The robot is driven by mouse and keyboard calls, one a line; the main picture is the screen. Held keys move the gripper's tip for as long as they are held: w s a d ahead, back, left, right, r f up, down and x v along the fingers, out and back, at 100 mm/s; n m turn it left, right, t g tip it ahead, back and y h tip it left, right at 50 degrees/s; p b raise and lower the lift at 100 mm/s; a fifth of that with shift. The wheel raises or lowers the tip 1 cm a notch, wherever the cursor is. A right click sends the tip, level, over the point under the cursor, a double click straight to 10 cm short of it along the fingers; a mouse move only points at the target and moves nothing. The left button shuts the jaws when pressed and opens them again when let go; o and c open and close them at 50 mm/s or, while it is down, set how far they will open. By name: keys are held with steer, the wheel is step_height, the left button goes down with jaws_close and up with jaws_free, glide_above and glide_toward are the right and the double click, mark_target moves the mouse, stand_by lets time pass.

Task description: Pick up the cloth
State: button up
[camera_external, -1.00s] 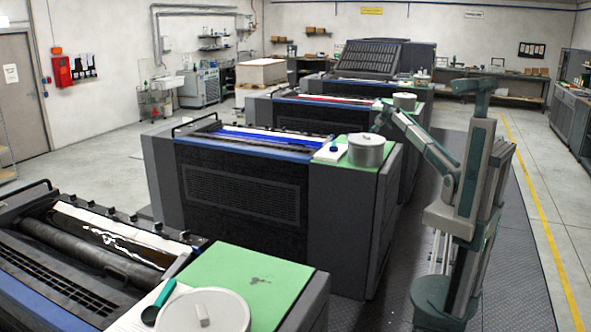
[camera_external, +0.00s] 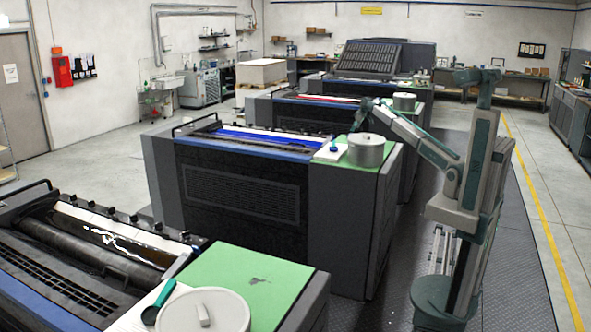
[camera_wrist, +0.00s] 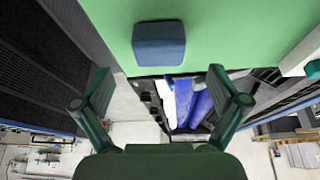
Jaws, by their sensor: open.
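A flat blue square with rounded corners, which looks like the folded cloth (camera_wrist: 158,45), lies on a green top (camera_wrist: 230,30) in the wrist view. I cannot make it out in the external view. My gripper (camera_wrist: 160,78) is open and empty. Its two green fingers stand wide apart, and the cloth appears beyond the fingertips, between them and slightly toward the top of the picture. In the external view my gripper (camera_external: 358,120) hangs above and behind the lidded can on the middle machine.
A lidded metal can (camera_external: 366,150) and a white pad (camera_external: 329,154) with a blue item on it stand on the middle machine's green top. Blue rollers (camera_wrist: 200,108) lie beside the green top. Another can (camera_external: 203,310) stands in the foreground. The aisle floor (camera_external: 380,290) is clear.

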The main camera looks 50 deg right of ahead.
mark_target(351, 134)
steer(key=shift+p+x, duration=1.1)
steer(key=shift+x, duration=1.65)
steer(key=shift+w+r, duration=0.1)
steer(key=shift+r, duration=0.05)
steer(key=c, duration=1)
steer(key=shift+c, duration=0.2)
steer(key=shift+r, duration=0.8)
steer(key=s+a+r+b, duration=0.2)
steer(key=s+r, duration=0.3)
steer(key=s, duration=0.1)
steer(key=s+a+r+b, duration=0.3)
steer(key=s+r, duration=0.3)
steer(key=shift+s+a+r, duration=0.2)
steer(key=shift+s+a, duration=0.05)
steer(key=shift+s, duration=0.15)
